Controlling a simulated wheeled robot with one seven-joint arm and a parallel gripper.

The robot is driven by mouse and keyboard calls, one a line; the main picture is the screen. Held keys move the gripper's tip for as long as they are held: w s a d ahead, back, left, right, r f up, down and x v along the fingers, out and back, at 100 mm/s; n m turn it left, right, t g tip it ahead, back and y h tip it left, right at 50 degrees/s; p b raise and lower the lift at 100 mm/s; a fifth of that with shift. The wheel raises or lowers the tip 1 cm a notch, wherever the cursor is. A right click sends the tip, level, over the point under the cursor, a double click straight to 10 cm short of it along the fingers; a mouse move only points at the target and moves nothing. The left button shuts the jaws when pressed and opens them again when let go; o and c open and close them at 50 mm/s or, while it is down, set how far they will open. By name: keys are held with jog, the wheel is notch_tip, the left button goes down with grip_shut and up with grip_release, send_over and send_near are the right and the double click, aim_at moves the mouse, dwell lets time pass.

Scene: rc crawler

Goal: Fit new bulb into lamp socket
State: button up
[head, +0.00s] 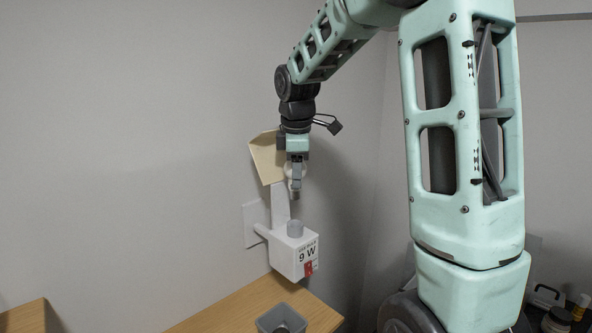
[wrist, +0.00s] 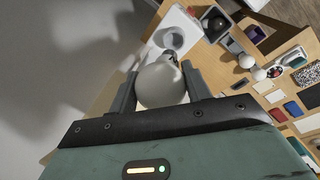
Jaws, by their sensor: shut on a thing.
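My gripper (wrist: 158,86) is shut on a pale round bulb (wrist: 162,84), with one finger on each side of its globe. The bulb's narrow end points away from my wrist, toward the lamp. In the head view my gripper (head: 296,184) points down above the lamp, and the bulb is mostly hidden behind its fingers. The lamp (head: 284,252) is a white wall-mounted box marked "9 W", with a grey round socket (head: 295,229) on top. The fingertips are above the socket with a visible gap. In the wrist view the lamp's round opening (wrist: 174,40) lies beyond the bulb, partly covered by it.
A cream tilted shade (head: 267,158) stands close behind my gripper, over a white upright. A grey bin (head: 281,318) sits on the wooden table (head: 235,308) below. In the wrist view, several small items, including a red block (wrist: 278,114), crowd the table's right part.

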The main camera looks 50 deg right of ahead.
aim_at(296, 192)
jog(key=shift+f+b, duration=1.85)
jog(key=shift+f, duration=1.05)
jog(key=shift+f+b, duration=0.75)
jog(key=shift+f, duration=1)
jog(key=o, duration=1.1)
jog(key=shift+r, duration=0.1)
jog(key=r+b, duration=0.1)
jog(key=r, duration=0.4)
jog(key=s+a+r+b, duration=0.1)
jog(key=r, duration=0.5)
jog(key=s+a+r+b, duration=0.1)
jog(key=r+b, duration=0.1)
jog(key=r, duration=0.4)
jog(key=shift+s+a, duration=0.15)
jog(key=shift+s, duration=0.1)
